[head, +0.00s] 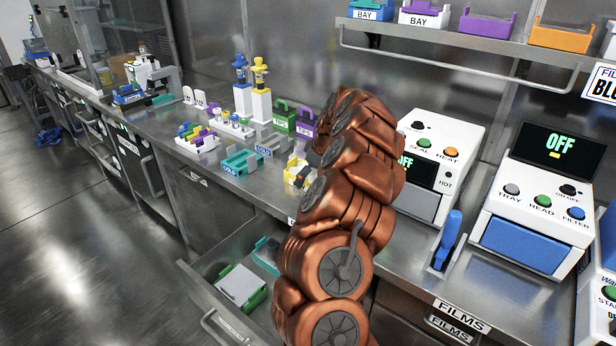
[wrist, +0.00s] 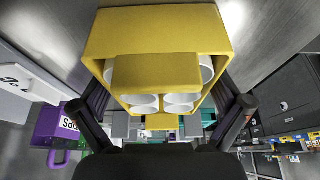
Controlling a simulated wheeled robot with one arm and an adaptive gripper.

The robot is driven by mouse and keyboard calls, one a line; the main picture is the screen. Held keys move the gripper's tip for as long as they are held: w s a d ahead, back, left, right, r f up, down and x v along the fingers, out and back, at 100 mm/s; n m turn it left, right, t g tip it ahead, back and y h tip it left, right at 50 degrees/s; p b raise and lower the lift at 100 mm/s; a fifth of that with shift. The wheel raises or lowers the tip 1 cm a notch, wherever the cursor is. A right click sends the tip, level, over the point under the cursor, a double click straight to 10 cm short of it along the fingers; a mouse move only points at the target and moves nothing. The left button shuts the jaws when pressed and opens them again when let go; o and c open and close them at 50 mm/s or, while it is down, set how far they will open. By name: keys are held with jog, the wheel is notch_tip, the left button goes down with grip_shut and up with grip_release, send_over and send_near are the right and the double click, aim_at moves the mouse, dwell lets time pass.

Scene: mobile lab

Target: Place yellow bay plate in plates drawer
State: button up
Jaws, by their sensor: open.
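A yellow block-like piece (wrist: 155,28) with several white round wells fills the top middle of the wrist view. It is very likely the yellow bay plate. My gripper (wrist: 160,105) is open, with its dark fingers on either side of this piece; I cannot tell whether they touch it. In the head view, a small yellow and white piece (head: 290,176) shows on the counter beside my copper arm, which hides part of it. An open drawer (head: 203,268) below the counter holds a white-topped green plate (head: 240,286) and a teal piece (head: 266,252). The drawer's label is not visible.
Teal racks (head: 240,162) stand left of the yellow piece on the counter (head: 195,165). Green (head: 283,120) and purple (head: 305,124) boxes stand behind. White machines (head: 530,215) and a blue-handled tool (head: 447,238) stand to the right.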

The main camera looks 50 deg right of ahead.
jog(key=c, duration=1.1)
jog(key=shift+o, duration=0.2)
jog(key=shift+r, duration=0.2)
